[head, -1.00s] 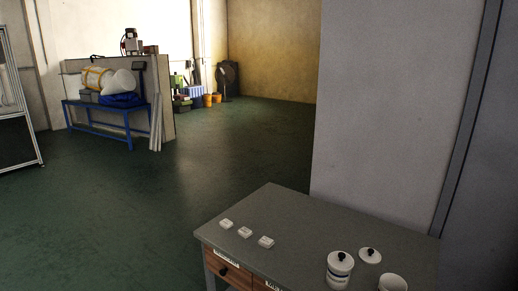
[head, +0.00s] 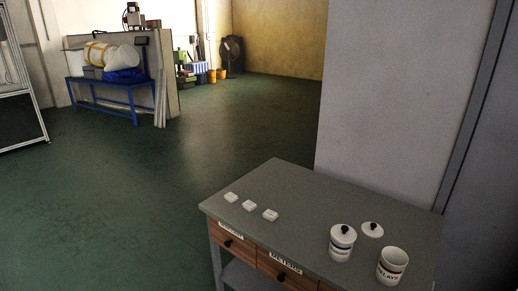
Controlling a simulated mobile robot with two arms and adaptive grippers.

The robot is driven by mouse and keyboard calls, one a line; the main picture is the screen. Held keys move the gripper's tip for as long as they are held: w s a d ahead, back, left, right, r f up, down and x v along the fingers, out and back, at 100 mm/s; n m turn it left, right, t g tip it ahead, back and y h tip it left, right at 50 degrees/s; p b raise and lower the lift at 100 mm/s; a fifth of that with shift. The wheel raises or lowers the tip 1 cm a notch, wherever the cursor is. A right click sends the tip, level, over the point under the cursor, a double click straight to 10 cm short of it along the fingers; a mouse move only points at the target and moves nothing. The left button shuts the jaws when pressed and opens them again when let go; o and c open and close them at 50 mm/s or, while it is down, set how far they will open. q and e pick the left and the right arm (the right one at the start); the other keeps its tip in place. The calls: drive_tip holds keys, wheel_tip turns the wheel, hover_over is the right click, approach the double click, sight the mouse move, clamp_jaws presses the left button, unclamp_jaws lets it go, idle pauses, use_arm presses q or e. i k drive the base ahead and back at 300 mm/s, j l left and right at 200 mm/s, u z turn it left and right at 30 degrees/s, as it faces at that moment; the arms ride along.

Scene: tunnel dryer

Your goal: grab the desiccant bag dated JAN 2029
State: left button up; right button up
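Three small white packets, which look like the desiccant bags, lie in a slanting row near the left end of a grey table top (head: 310,205). They are the left bag (head: 231,198), the middle bag (head: 250,205) and the right bag (head: 270,215). Any dates on them are too small to read. Neither of my grippers is in view.
On the table stand a lidded white jar (head: 341,243), a loose lid (head: 372,230) and an open jar marked RELAYS (head: 391,267). Wooden drawers (head: 233,244) face the front. A grey wall (head: 400,100) rises behind. Open green floor (head: 130,200) lies left.

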sight(231, 197)
drive_tip(key=i+j+z, duration=0.35)
drive_tip(key=i+j, duration=0.45)
drive_tip(key=i, duration=0.25)
drive_tip(key=i+j+z, duration=0.4)
drive_tip(key=i+j, duration=0.6)
drive_tip(key=j, duration=0.1)
